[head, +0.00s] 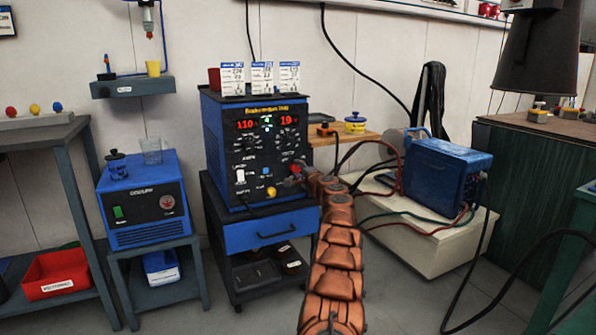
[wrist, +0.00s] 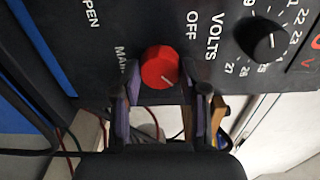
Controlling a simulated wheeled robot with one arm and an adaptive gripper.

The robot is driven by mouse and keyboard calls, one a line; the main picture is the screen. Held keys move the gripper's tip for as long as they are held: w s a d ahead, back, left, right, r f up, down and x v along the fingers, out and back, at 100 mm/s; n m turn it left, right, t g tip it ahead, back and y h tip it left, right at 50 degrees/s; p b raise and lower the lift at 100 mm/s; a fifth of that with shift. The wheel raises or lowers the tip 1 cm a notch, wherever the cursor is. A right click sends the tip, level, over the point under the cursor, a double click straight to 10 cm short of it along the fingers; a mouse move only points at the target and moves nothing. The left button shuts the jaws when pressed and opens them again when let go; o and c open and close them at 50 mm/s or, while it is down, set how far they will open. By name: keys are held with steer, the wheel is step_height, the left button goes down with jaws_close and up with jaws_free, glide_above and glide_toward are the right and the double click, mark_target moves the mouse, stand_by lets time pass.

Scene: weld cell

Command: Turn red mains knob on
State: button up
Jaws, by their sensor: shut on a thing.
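The red mains knob (wrist: 160,66) sits on the dark front panel (wrist: 110,20) of the blue welding power source (head: 212,135). My gripper (wrist: 162,82) is shut on the knob, with one finger on each side of it. A white mark on the knob points to the lower right in the wrist view. The printed word OFF stands above and right of the knob there, and a partly covered "MAIN" label is on its left.
A black volts dial (wrist: 268,40) is near the knob. Cables hang beside the panel's right side. A blue unit (head: 440,172) stands on a low pale bench at right, and a blue cooler (head: 145,205) at left. Paper cards (head: 260,77) stand on top.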

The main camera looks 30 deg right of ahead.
steer(key=shift+r, duration=0.1)
steer(key=o, duration=1.2)
steer(key=shift+c, duration=0.2)
steer(key=shift+s+a+r, duration=0.1)
steer(key=shift+s, duration=0.85)
steer(key=s, duration=1)
steer(key=shift+a+f, duration=0.2)
steer(key=shift+a, duration=0.2)
